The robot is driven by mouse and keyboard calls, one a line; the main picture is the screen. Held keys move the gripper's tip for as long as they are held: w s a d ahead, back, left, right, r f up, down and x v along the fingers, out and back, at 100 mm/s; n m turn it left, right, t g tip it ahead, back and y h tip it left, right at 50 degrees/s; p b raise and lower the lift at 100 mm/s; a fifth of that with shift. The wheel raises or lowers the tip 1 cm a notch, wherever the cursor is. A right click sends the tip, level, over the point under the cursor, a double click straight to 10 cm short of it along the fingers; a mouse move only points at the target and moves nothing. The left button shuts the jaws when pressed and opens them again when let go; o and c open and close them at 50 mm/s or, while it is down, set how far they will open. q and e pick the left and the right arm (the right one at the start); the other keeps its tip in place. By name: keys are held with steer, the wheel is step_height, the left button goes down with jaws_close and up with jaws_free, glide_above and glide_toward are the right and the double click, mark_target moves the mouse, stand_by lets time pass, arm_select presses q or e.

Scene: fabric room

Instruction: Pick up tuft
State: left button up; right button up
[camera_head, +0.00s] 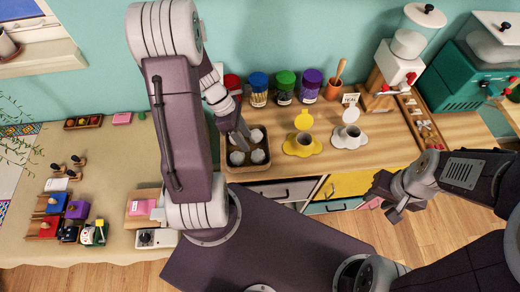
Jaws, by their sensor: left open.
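White fluffy tufts sit in a dark tray (246,168) on the wooden counter; one tuft (258,156) is at the front right and another tuft (236,158) at the front left. A further tuft (257,135) is at the back right. My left gripper (241,143) points down over the tray, among the tufts, with its jaws open. Its fingers and arm hide part of the tray's left and back. Whether the fingertips touch a tuft cannot be told. My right gripper (381,200) is at the counter's front, right of the drawers; its jaw gap is unclear.
Behind the tray stand several coloured jars (285,86). Machines (400,60) fill the back right. Stamps and small toys (78,210) lie on the left table.

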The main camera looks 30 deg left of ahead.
mark_target(258, 157)
arm_select(q)
steer(key=shift+n, duration=0.3)
steer(key=b+x, duration=0.1)
steer(key=x, duration=0.3)
steer(key=b+x, duration=0.1)
steer(key=x, duration=0.3)
steer(key=shift+d+f, duration=0.1)
steer(key=shift+f, duration=0.15)
steer(key=shift+w+d+f, duration=0.1)
steer(key=shift+f, duration=0.2)
steer(key=shift+r, duration=0.1)
steer(key=c, duration=0.4)
steer(key=shift+o, duration=0.2)
